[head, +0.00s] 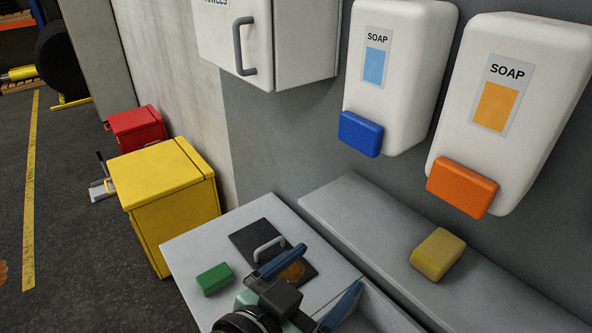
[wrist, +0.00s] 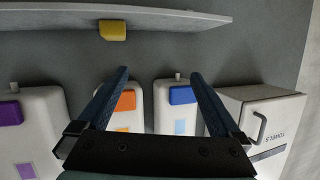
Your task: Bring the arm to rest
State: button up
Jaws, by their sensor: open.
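My gripper (head: 331,266) is low in the head view, above the light grey counter (head: 190,246). Its two blue fingers are spread wide with nothing between them. In the wrist view the open gripper (wrist: 159,73) points toward the wall, with the picture upside down. Behind the fingers hang the orange-labelled soap dispenser (wrist: 136,113) and the blue-labelled soap dispenser (wrist: 165,118). I cannot tell how far the fingertips are from them. The rest of my arm is mostly out of view.
A green block (head: 215,279) and a dark panel with a handle (head: 252,238) are on the counter. A yellow block (head: 437,254) sits on the ledge (head: 350,209). The towel cabinet (head: 303,40) hangs above.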

jog(key=w+a+r+n+t+y+b, duration=0.1)
jog(key=w+r+n+t+y+b, duration=0.2)
jog(key=r, duration=0.6)
jog(key=w+a+r+n+t+y, duration=0.1)
jog(key=w+r+t, duration=0.1)
jog(key=r+t, duration=0.55)
jog(key=s+r+n+t+y+b, duration=0.1)
jog(key=s+r, duration=0.3)
jog(key=r, duration=0.4)
jog(key=s+r+n+t+y+b, duration=0.1)
jog(key=s+r+n+t+y, duration=0.2)
jog(key=r, duration=0.5)
jog(key=shift+s+a+r+t, duration=0.25)
jog(key=shift+s+r+t, duration=0.1)
jog(key=shift+s+t, duration=0.4)
